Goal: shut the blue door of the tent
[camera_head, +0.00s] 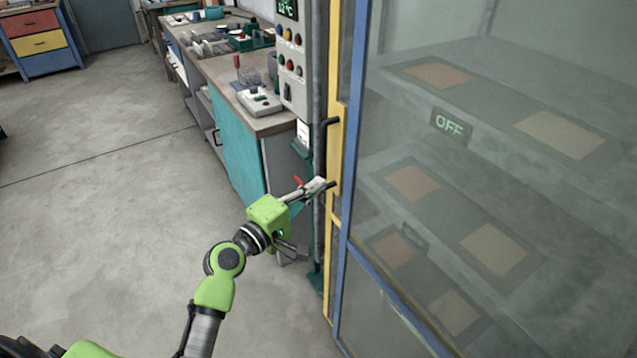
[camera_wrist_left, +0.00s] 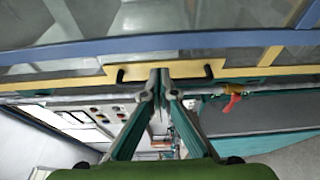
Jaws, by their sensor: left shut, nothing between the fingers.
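The tent's blue door frame (camera_head: 354,100) stands upright on the right in the head view, with clear panels. It is the blue strip (camera_wrist_left: 230,40) across the top of the left wrist view. A yellow frame (camera_head: 338,155) with a black handle (camera_head: 329,121) lies right beside it; the blue and yellow strips run close together. My left gripper (camera_head: 322,185) is shut and empty, its tips at the yellow frame near the handle's lower end. In the wrist view its fingertips (camera_wrist_left: 160,74) are together between the handle's ends. Whether they touch the frame is unclear. My right gripper is out of view.
A workbench (camera_head: 225,75) with a teal cabinet and several tools stands left of the tent. A grey control panel (camera_head: 291,60) with buttons stands close beside the yellow frame. Inside the tent are panels and an OFF sign (camera_head: 449,123). The floor at left is clear.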

